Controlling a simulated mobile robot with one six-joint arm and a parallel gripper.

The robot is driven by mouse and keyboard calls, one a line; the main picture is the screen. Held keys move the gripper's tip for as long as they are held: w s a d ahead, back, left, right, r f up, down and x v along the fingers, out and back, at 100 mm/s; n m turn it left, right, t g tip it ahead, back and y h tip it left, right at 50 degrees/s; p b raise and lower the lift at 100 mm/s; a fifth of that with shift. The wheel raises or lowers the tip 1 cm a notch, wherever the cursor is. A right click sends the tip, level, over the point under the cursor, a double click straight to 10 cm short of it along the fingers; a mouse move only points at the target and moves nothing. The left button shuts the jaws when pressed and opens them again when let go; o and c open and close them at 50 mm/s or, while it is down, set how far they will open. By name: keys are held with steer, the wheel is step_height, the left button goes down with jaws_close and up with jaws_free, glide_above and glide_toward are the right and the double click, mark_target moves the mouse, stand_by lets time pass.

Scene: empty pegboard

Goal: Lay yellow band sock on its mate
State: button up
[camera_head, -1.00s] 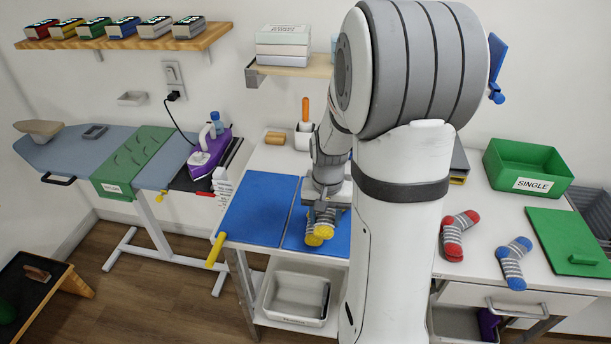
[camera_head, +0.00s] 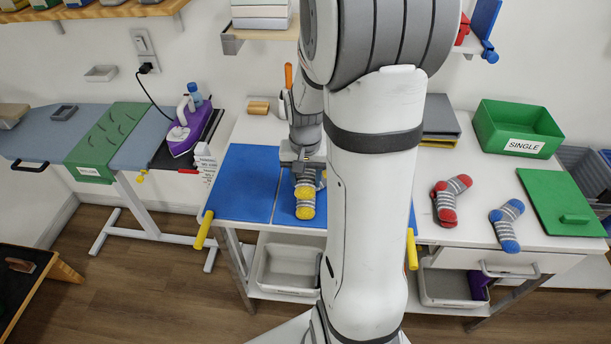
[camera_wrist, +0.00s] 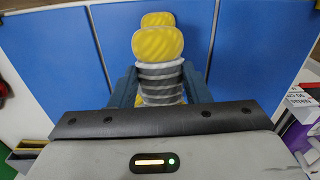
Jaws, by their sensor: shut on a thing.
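In the wrist view the held sock is between the two fingers (camera_wrist: 160,88). A second yellow-ended sock, its mate (camera_wrist: 157,18), shows just beyond it over the blue surface, mostly hidden by the held one. In the head view the mate's yellow end (camera_head: 306,212) shows just in front of the held sock. I cannot tell whether the two socks touch.
A red-banded sock (camera_head: 450,199) and a blue-banded sock (camera_head: 507,224) lie on the white table to the right. The green SINGLE bin (camera_head: 517,130) and its green lid (camera_head: 560,203) are further right. An iron (camera_head: 187,128) stands left. My arm hides the table's middle.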

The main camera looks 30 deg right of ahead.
mark_target(306, 201)
steer(key=shift+f+b, duration=2.1)
steer(key=shift+f, duration=0.8)
steer(key=o, duration=1.5)
steer(key=shift+c, duration=0.2)
step_height(306, 201, up, 8)
steer(key=shift+f, duration=0.1)
steer(key=s+a+r+n+t, duration=0.2)
steer(key=s+a+r+n, duration=0.4)
steer(key=s+a, duration=0.5)
steer(key=shift+s+r+t, duration=0.3)
steer(key=shift+s+t, duration=0.1)
steer(key=shift+s, duration=0.3)
